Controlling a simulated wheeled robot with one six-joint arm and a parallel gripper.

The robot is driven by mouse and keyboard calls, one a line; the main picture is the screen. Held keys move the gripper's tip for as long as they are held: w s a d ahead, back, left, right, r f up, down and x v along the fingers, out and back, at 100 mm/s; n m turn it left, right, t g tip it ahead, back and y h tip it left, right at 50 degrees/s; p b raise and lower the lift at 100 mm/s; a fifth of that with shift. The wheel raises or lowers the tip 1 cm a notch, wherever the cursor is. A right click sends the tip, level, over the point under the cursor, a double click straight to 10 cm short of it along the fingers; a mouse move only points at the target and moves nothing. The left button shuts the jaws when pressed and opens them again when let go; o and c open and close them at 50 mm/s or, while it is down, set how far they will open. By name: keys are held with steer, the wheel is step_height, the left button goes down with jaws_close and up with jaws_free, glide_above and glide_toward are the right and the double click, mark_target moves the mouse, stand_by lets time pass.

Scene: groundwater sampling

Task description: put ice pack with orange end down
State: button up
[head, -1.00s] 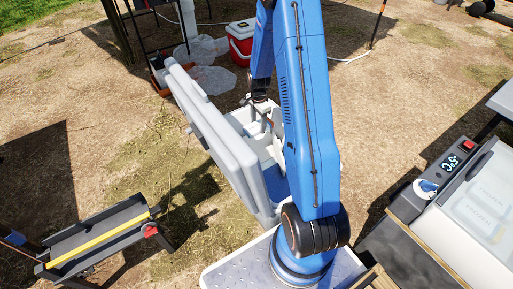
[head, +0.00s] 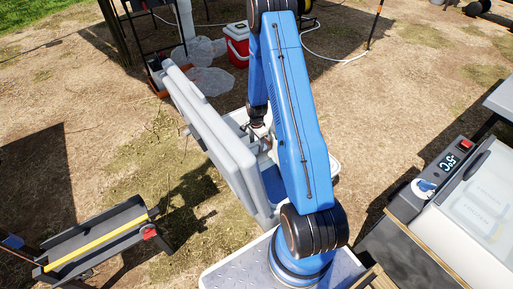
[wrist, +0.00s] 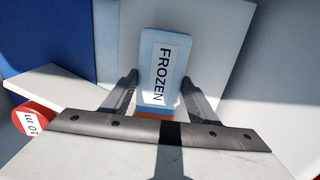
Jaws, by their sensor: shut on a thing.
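The ice pack (wrist: 161,70) is pale blue with a white label reading FROZEN and an orange end (wrist: 150,112) nearest my gripper. In the wrist view my gripper (wrist: 160,95) is shut on it, one finger on each side near the orange end. Beyond the pack is a pale panel inside a white cooler box; I cannot tell whether the pack touches it. In the head view my gripper (head: 262,135) is down at the open white cooler (head: 333,160), partly hidden by my arm, and the ice pack is not clear there.
The cooler's grey lid (head: 215,140) stands open on its left. Inside are blue surfaces (wrist: 40,35), a white ledge (wrist: 55,88) and a red round thing marked 10 m (wrist: 35,122). A freezer (head: 475,200) reading -5°C is at right; a red cooler (head: 237,45) stands behind.

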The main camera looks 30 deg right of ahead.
mark_target(257, 146)
steer(key=shift+f, duration=1)
steer(key=shift+f, duration=0.1)
steer(key=o, duration=1.3)
step_height(257, 146, up, 12)
steer(key=shift+r, duration=0.1)
steer(key=shift+s, duration=0.1)
